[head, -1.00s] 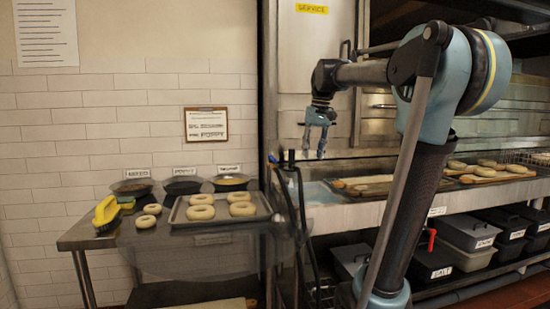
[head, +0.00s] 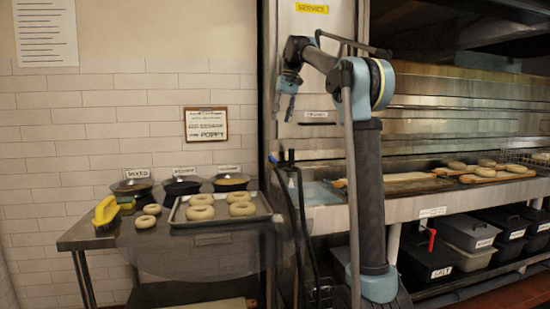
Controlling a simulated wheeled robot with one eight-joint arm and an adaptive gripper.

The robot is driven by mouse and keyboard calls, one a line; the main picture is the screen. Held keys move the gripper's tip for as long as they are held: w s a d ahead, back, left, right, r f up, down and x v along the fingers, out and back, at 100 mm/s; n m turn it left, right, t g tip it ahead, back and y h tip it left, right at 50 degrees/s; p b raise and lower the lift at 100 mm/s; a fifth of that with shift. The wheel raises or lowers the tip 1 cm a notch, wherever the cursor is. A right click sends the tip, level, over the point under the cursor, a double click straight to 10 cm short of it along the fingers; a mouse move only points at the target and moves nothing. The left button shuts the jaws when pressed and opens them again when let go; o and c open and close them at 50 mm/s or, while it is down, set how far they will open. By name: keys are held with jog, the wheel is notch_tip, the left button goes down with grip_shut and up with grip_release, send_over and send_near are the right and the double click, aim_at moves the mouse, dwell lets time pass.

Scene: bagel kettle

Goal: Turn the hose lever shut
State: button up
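The counter (head: 405,212) at the right holds boards of bagels. Lidded bins (head: 468,233) stand below it.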

jog(key=a+f, duration=0.1)
jog(key=f, duration=0.4)
jog(key=a+f, duration=0.1)
jog(key=f, duration=0.5)
jog(key=s+a+f, duration=0.1)
jog(key=f, duration=0.4)
jog(key=shift+f, duration=0.25)
jog(key=shift+c, duration=0.3)
grip_shut()
